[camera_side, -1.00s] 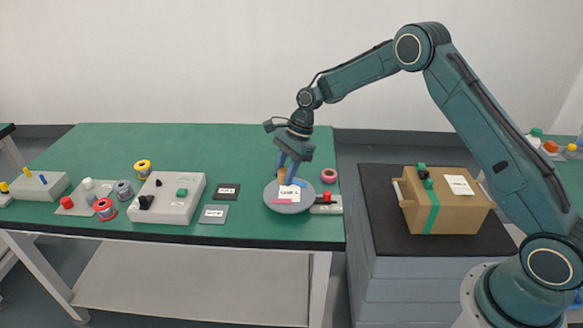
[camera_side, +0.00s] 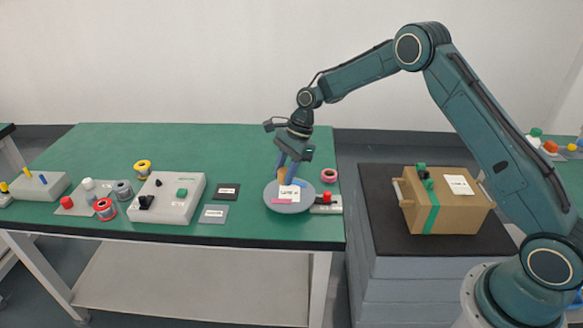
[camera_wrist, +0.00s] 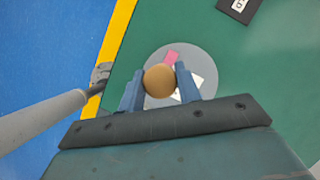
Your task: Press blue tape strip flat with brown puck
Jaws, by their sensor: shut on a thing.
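My gripper (camera_side: 287,172) is shut on the brown puck (camera_wrist: 159,80), which sits between its two blue fingers in the wrist view. In the side view the puck (camera_side: 281,174) is partly hidden by a finger. The puck is over the round grey plate (camera_side: 270,205), and I cannot tell whether it touches it. A small bright blue patch (camera_side: 297,183), perhaps the blue tape strip, shows beside the fingertips in the side view. I cannot make out the strip in the wrist view. A white label (camera_side: 289,192) and a pink strip (camera_side: 281,201) lie on the plate.
A pink tape roll (camera_side: 329,175) and a small fixture with a red block (camera_side: 327,198) stand right of the plate. Two small cards, one dark (camera_side: 227,191) and one grey (camera_side: 213,214), and a white control box (camera_side: 167,198) lie to the left. The table behind is clear.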

